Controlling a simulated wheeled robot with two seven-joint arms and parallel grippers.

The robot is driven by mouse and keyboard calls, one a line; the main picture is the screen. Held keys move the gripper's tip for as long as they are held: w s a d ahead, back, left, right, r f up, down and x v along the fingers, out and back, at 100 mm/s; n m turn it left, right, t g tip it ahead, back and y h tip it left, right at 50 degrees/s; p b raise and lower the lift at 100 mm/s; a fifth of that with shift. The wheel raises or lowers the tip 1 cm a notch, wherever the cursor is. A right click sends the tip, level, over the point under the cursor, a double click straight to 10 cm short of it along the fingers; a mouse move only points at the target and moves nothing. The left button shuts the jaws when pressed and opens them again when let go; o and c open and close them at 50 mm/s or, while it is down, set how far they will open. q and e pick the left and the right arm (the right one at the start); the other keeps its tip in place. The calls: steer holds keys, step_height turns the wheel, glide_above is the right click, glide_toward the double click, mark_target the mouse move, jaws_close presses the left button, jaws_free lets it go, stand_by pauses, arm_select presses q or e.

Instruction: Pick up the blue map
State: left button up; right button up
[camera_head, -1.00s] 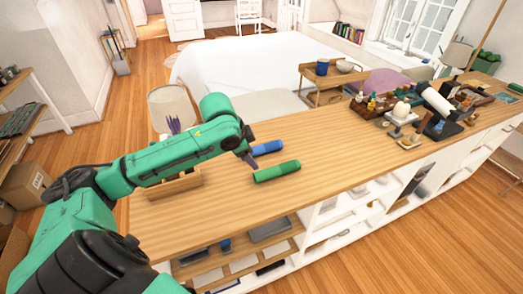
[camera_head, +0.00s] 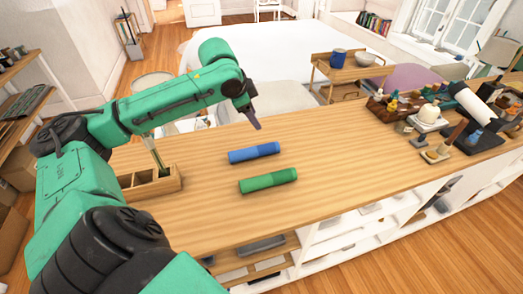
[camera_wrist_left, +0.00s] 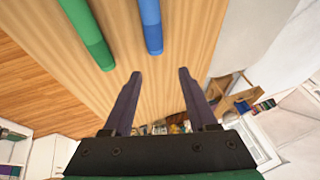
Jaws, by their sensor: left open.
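The blue map (camera_head: 254,153) is a rolled blue tube with a darker right end, lying flat on the wooden counter (camera_head: 330,150). A green roll (camera_head: 268,181) lies in front of it, nearly parallel. My left gripper (camera_head: 256,124) is above the counter, just behind the blue map and apart from it. In the left wrist view the gripper (camera_wrist_left: 160,76) is open with nothing between its fingers; the blue map (camera_wrist_left: 150,22) and the green roll (camera_wrist_left: 86,32) lie beyond the fingertips. My right gripper is not in view.
A wooden divided box (camera_head: 150,186) stands at the counter's left. A wooden tray of bottles (camera_head: 385,106), a white stand (camera_head: 428,118) and a paper roll (camera_head: 472,104) stand at the right. The counter between is clear.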

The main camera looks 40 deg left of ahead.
arm_select(q)
step_height(320, 180, down, 4)
steer(key=b, duration=0.3)
steer(key=p, duration=0.2)
glide_toward(266, 147)
steer(key=p+x, duration=0.1)
steer(key=x, duration=0.8)
steer(key=shift+w+f, duration=0.35)
steer(key=shift+f, duration=0.15)
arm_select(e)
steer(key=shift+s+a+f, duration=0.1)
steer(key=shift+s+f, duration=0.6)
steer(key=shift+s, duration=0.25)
arm_select(q)
jaws_close()
